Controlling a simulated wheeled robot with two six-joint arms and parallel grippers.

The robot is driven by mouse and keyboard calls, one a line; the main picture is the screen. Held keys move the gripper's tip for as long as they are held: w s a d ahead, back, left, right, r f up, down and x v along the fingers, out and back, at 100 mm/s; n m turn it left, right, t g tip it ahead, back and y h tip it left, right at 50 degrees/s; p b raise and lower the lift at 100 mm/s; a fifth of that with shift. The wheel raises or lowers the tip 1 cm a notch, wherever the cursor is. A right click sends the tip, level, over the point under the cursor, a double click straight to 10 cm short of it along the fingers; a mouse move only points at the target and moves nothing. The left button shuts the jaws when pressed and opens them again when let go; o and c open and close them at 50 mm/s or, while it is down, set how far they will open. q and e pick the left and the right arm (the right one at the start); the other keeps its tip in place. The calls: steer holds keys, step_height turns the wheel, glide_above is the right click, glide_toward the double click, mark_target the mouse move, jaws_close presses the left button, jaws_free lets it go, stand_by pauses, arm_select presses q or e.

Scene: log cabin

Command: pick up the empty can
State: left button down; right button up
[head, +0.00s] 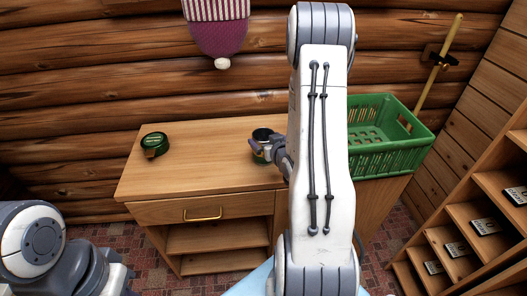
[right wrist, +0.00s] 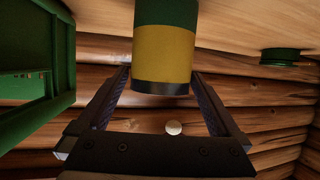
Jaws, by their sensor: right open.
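The can (head: 262,135) stands upright on the wooden cabinet top, partly hidden by my right gripper (head: 266,151). In the right wrist view, where the picture is upside down, the can (right wrist: 165,45) shows green and yellow bands with a dark rim. My right gripper (right wrist: 161,74) is open, with one finger to each side of the can. No clear contact between fingers and can shows. My left arm's links show at the lower left, but its gripper is out of view.
A green plastic crate (head: 390,160) stands at the right, behind my arm. A shelf rack (head: 470,213) stands far right.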

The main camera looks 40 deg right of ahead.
steer(key=p+x, duration=0.1)
steer(key=x, duration=0.3)
steer(key=shift+w+f, duration=0.2)
steer(key=shift+w, duration=0.15)
steer(key=c, duration=1.1)
steer(key=shift+o, duration=0.2)
